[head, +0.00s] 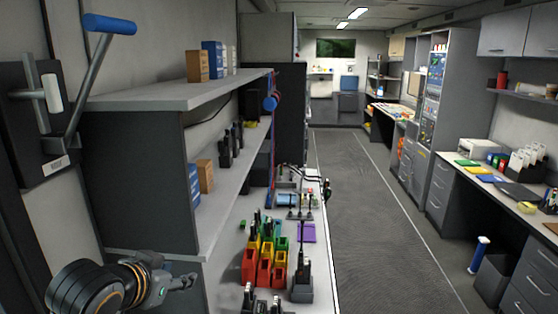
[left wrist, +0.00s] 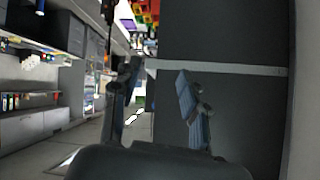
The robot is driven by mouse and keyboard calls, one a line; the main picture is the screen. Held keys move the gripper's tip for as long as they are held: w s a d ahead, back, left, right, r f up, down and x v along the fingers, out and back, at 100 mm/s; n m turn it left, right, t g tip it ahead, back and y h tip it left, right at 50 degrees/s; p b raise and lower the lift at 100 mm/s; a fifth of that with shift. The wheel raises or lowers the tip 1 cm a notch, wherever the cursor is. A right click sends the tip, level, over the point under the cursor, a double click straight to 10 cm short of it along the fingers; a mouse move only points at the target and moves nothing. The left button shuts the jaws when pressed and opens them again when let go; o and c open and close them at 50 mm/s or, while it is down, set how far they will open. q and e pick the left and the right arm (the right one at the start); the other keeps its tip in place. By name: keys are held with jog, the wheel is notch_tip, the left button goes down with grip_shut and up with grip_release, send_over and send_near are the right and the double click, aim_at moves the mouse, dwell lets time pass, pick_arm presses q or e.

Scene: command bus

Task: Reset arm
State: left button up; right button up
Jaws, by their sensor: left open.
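My left arm (head: 95,288) comes in at the bottom left of the head view, with my left gripper (head: 183,282) pointing right, beside the end of the grey shelf unit. In the left wrist view the two fingers of the left gripper (left wrist: 158,98) stand well apart, with nothing between them. The gripper is open and empty, clear of the worktop.
The white worktop (head: 228,262) holds red bins (head: 264,273), a handheld radio (head: 302,268) and a purple pad (head: 307,232). A shelf unit (head: 140,150) stands close above my left arm. A lever with a blue handle (head: 110,24) juts from the left wall. The aisle floor (head: 370,210) is clear.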

pick_arm(q)
jog(key=s+f+n+g, duration=0.1)
jog(key=s+f+g, duration=0.1)
jog(key=s+f, duration=0.55)
jog(key=s+f+g, duration=0.2)
jog(key=s+f, duration=0.2)
jog(key=f, duration=0.7)
jog(key=s+f+n+g+y, duration=0.1)
jog(key=s+f+g, duration=0.1)
jog(key=s+f, duration=0.45)
jog(key=s+f+g, duration=0.1)
jog(key=s+f, duration=0.3)
jog(key=s, duration=0.5)
notch_tip(320, 180, down, 29)
jog(key=s+g+b, duration=0.1)
jog(key=b, duration=0.3)
jog(key=s+a+f+b, duration=0.1)
jog(key=s+f, duration=0.7)
jog(key=f, duration=0.2)
jog(key=s+a+f+g+b, duration=0.1)
jog(key=s+a+f+b, duration=0.1)
jog(key=s+f, duration=0.7)
jog(key=shift+s+a+f+g+y+b, duration=0.15)
jog(key=shift+a+f+g+y+b, duration=0.15)
jog(key=shift+f, duration=0.45)
